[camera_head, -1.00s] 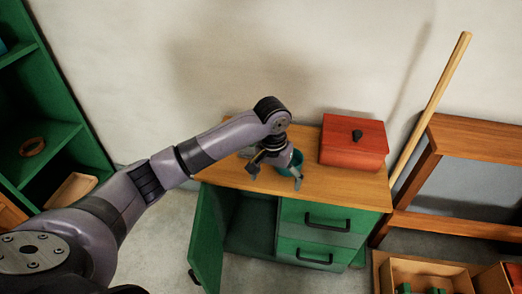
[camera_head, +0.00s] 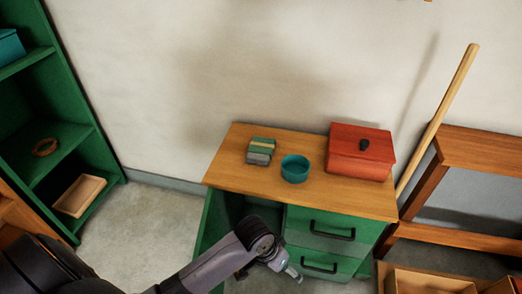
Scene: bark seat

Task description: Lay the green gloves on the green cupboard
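The green cupboard (camera_head: 269,193) has a wooden top, two drawers with black handles and an open compartment on its left. A small block-like item in green, beige and grey (camera_head: 261,151) lies on the top at the left; I cannot tell whether it is the gloves. I see nothing else that is clearly green gloves. My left gripper (camera_head: 290,272) is low in front of the cupboard's lower drawer. Its fingers are small and partly hidden, so its opening is unclear. My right gripper is out of view.
A teal bowl (camera_head: 295,169) and a red lidded box (camera_head: 360,152) stand on the cupboard top. A wooden pole (camera_head: 440,115) leans on the wall at the right. Green shelves (camera_head: 55,150) stand at the left. The top's front left is bare.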

